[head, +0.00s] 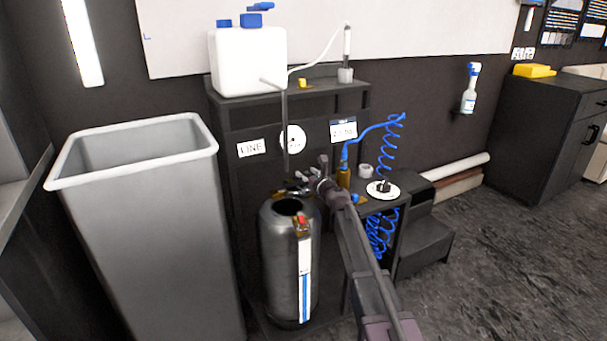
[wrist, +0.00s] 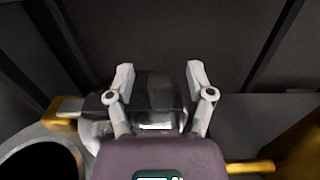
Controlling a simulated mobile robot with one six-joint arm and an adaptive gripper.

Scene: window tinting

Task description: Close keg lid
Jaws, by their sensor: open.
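The dark metal keg (head: 273,262) stands in front of the black cabinet, its round mouth (head: 288,207) uncovered. In the wrist view, the keg's rim and dark opening (wrist: 40,162) show at lower left. A dark block with shiny metal parts (wrist: 150,103) lies behind and between my fingers; I cannot tell for certain that it is the keg lid. My gripper (wrist: 160,80) is open, its two pale fingers spread apart with nothing visibly clamped. In the head view, my gripper (head: 308,181) is small, just above and behind the keg's mouth, near metal fittings.
A tall grey bin (head: 150,240) stands left of the keg. A white jug (head: 248,65) sits on the cabinet above. A side table with a white disc (head: 382,190) and a coiled blue hose (head: 384,150) is at right. Dark floor (head: 510,240) is clear farther right.

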